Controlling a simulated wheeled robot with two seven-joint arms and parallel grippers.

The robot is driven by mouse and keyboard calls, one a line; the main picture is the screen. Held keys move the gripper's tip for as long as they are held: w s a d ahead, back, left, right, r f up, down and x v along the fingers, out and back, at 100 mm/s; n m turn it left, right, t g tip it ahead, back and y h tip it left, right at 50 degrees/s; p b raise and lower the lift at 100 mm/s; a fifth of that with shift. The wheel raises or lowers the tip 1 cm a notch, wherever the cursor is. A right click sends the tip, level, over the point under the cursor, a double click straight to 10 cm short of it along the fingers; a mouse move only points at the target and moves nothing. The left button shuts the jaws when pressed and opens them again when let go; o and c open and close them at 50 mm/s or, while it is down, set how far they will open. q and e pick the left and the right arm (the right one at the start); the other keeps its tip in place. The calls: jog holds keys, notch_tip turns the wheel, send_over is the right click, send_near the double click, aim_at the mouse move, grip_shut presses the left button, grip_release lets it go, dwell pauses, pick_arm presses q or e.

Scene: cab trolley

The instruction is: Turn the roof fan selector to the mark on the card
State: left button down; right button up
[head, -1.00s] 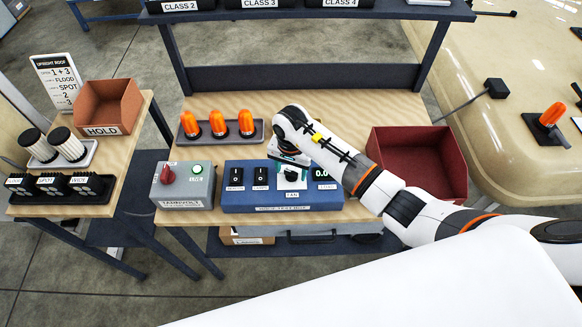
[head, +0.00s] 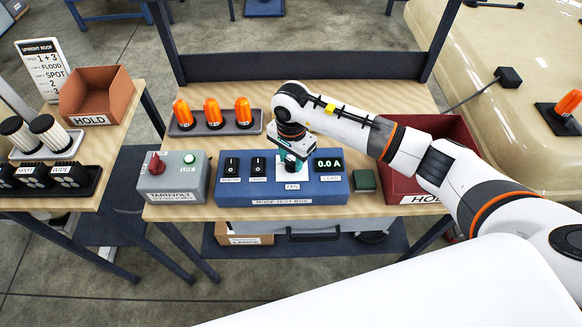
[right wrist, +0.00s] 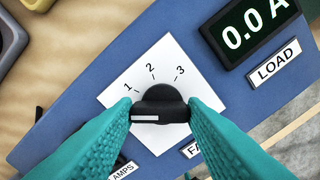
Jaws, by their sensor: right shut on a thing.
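The roof fan selector is a black knob (right wrist: 160,93) on a white plate (right wrist: 121,85) marked 1, 2 and 3, labelled FAN. The knob's bar lies across the right wrist view, with a white line on its left part, below the 1. My right gripper (right wrist: 162,108) has its teal fingers shut on the knob from both sides. In the head view my right gripper (head: 292,152) hangs over the blue test box (head: 235,190) and hides most of the knob. The card (head: 48,68) stands at the left; its "1 + 3", FLOOD and SPOT lines read, its lower lines are unclear. My left gripper is not in view.
A grey supply box (head: 187,187) with a red knob and green lamp stands left of the test box. A tray of orange beacons (head: 245,126) lies behind. A small green block (head: 364,181) and a red HOLD bin (head: 400,188) are to the right.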

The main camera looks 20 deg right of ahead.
jog(key=m+b, duration=0.2)
jog(key=m, duration=0.1)
jog(key=shift+f, duration=0.2)
jog(key=m+b, duration=0.2)
jog(key=shift+m, duration=0.3)
jog(key=m+b, duration=0.4)
jog(key=m, duration=0.2)
jog(key=shift+d, duration=0.1)
jog(key=m+b, duration=0.3)
jog(key=m, duration=0.3)
jog(key=shift+r+m, duration=0.1)
jog(key=shift+m, duration=0.3)
pick_arm(q)
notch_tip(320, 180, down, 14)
jog(key=b, duration=0.2)
pick_arm(e)
jog(key=shift+r+m, duration=0.15)
jog(key=shift+m, duration=2.35)
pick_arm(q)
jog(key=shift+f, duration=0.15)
pick_arm(e)
jog(key=o, duration=1)
